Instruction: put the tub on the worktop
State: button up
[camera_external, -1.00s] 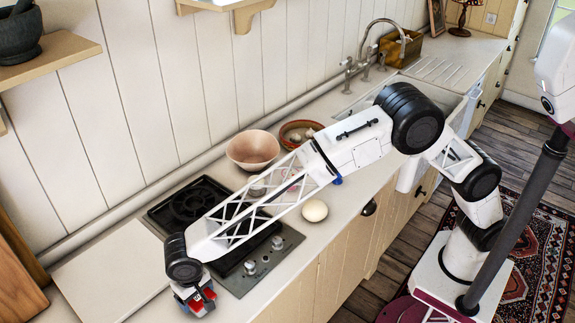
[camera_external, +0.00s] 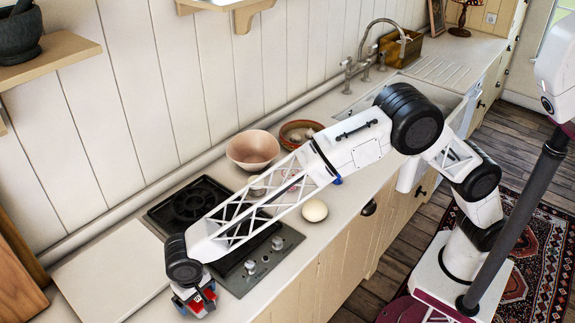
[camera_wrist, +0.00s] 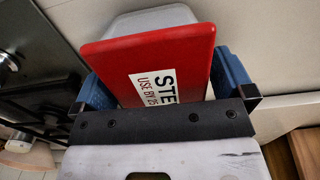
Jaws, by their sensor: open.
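The tub (camera_wrist: 150,62) has a red lid with a white label and a pale grey body. In the wrist view it stands between the blue fingers of my gripper (camera_wrist: 168,88), which is open around it. In the external view the tub (camera_external: 197,301) shows as a small red patch at the lower left, partly hidden by the fingers of my gripper (camera_external: 195,299). It is at or just over the worktop (camera_external: 238,303), left of the hob. I cannot tell whether its base touches the surface.
The black hob (camera_external: 192,203) lies right beside my forearm. A pale flat board (camera_external: 112,270) and wooden boards (camera_external: 17,285) are at the left.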

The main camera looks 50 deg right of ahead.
notch_tip(320, 180, up, 12)
dwell(0.7)
jog(key=shift+r, duration=0.1)
dwell(0.5)
jog(key=shift+d, duration=0.1)
